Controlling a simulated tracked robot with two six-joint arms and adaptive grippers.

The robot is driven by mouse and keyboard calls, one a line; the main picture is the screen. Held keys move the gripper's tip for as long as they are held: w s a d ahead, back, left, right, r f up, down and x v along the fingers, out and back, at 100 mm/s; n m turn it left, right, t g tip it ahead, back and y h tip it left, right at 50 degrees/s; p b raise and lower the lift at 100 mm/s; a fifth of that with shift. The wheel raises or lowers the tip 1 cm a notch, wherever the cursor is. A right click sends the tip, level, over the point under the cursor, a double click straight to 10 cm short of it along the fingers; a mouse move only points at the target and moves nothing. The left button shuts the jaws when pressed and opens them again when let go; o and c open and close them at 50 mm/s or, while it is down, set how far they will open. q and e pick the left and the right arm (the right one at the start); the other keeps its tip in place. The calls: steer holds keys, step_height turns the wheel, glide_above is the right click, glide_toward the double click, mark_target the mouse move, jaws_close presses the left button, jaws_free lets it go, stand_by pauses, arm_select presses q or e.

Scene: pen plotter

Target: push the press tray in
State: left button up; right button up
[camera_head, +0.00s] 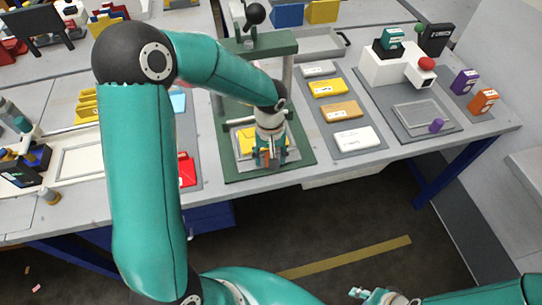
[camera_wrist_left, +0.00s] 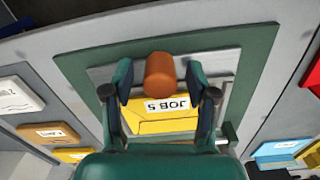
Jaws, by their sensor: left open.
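The press tray (camera_head: 243,158) is a light grey plate on the green base of the press (camera_head: 232,172); it also shows in the left wrist view (camera_wrist_left: 99,74). A yellow piece marked JOB 5 (camera_wrist_left: 160,122) lies on it. My left gripper (camera_head: 268,160) is low over the tray's front part, and it shows large in the wrist view (camera_wrist_left: 160,85). Its fingers are apart, on either side of an orange-brown knob (camera_wrist_left: 159,74) near the tray's front edge. I cannot tell whether they touch it. My right gripper (camera_head: 366,294) is low at the bottom edge, away from the table.
A grey mat with yellow, orange and white blocks (camera_head: 340,111) lies right of the press. A red piece (camera_head: 186,170) lies to its left. Further right is a white machine with a red button (camera_head: 426,64). The floor in front of the table is clear.

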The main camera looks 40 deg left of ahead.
arm_select(q)
steer(key=shift+f, duration=0.1)
jaws_close()
stand_by(0.3)
